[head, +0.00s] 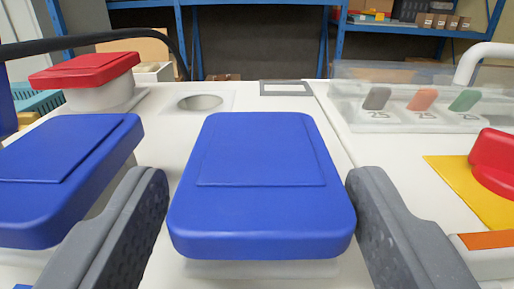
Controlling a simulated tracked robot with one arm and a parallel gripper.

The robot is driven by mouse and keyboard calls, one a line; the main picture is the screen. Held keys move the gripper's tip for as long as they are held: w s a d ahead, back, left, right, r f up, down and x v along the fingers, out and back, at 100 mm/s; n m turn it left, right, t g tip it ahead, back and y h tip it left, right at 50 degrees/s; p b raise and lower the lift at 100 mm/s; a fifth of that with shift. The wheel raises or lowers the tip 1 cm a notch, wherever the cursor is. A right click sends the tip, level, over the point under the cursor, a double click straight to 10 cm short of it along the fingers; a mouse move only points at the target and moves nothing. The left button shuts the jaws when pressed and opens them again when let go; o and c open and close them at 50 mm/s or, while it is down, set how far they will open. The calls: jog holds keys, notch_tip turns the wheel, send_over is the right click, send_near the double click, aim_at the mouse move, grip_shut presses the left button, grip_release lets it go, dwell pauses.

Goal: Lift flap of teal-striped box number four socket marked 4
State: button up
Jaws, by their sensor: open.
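A blue-lidded socket box (262,215) stands upright in the middle of the head view. Its lid is closed, with a raised rectangular panel on top. No teal stripe or number 4 shows on it from here. My gripper (258,190) is open, with one dark grey finger at the left and one at the right of this box. The fingers appear apart from the lid; how close they are in depth is hard to tell. A second blue-lidded box (60,205) is at the left, closed, partly behind the left finger.
A red-lidded box (85,69) stands at the back left near a black cable (95,40). Behind are a round hole (200,102) and grey frame (286,88). At right are a clear case (415,115) and a red knob (496,160) on a yellow plate (465,190).

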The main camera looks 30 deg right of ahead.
jog(key=shift+w+d, duration=0.25)
jog(key=shift+w, duration=0.05)
